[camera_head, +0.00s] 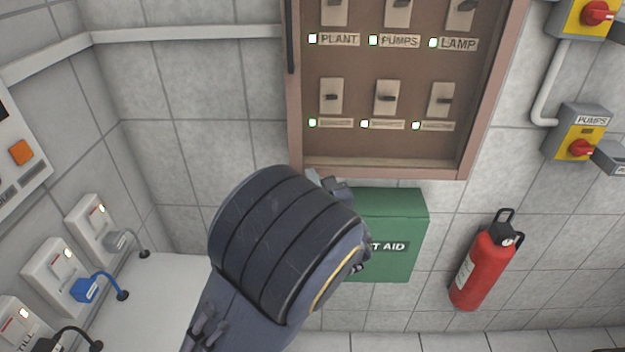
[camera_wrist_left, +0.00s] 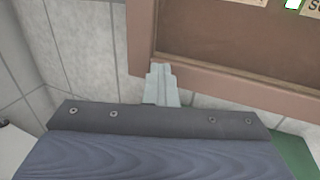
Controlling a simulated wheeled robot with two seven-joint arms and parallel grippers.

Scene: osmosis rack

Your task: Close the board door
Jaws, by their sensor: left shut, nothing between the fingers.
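The board (camera_head: 380,165) is a brown wall-mounted frame with two rows of switches, labels and small lit lamps, and its inside is exposed. A dark upright bar (camera_head: 291,40) runs along its upper left edge; I cannot tell whether it belongs to the door. No door panel shows clearly. My left gripper (camera_head: 328,184) is just below the board's lower left part, partly hidden by my wrist. In the left wrist view its shut, empty fingers (camera_wrist_left: 162,80) overlap the frame's lower left corner (camera_wrist_left: 165,70); contact cannot be told.
A green first aid box (camera_head: 405,210) hangs below the board, partly behind my left wrist. A red extinguisher (camera_head: 482,268) is to its right. Yellow and grey switch boxes (camera_head: 578,130) are at the right. Sockets with plugs (camera_head: 60,275) line the left wall.

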